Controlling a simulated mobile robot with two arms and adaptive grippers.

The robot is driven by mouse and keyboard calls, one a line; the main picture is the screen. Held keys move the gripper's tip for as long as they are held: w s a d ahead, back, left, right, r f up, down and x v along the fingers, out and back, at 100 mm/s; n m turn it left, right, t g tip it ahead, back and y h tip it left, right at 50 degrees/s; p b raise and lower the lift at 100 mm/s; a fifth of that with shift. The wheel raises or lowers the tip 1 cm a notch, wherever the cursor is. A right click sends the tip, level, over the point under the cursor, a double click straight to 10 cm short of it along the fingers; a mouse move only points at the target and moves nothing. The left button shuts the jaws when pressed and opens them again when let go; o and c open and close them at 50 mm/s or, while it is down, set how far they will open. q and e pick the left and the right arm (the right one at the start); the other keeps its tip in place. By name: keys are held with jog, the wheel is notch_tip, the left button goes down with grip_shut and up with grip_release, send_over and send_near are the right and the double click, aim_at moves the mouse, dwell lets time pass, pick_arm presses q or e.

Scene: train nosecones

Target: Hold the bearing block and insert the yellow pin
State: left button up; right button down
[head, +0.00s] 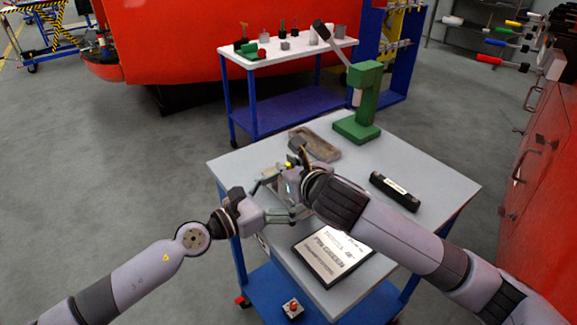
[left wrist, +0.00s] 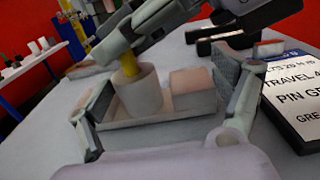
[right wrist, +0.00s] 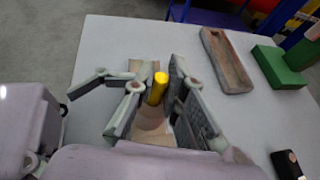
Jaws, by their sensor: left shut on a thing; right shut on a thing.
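The bearing block (left wrist: 187,101) is a grey-beige base with a round upright sleeve. My left gripper (left wrist: 160,108) is shut on it, one finger at each end, at the table's near-left edge. The yellow pin (right wrist: 157,88) stands between the fingers of my right gripper (right wrist: 160,100), which is shut on it above the block. In the left wrist view the yellow pin (left wrist: 129,66) is upright with its lower end at the sleeve's top opening; how deep it sits I cannot tell. In the head view my left gripper (head: 277,203) and right gripper (head: 293,176) meet and largely hide the block.
A worn tray (head: 327,151) and a green press (head: 360,120) stand farther back on the table (head: 420,165). A black box (head: 395,192) lies to the right, and a printed panel (head: 333,252) lies nearer. Another workbench (head: 290,55) is behind.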

jog(key=shift+f, duration=0.15)
jog(key=c, duration=1.6)
grip_release()
jog(key=shift+c, duration=0.2)
jog(key=shift+r, duration=0.25)
jog(key=v, duration=0.7)
jog(key=shift+s+d, duration=0.15)
jog(key=shift+s, duration=0.1)
pick_arm(q)
jog(key=o, duration=1.5)
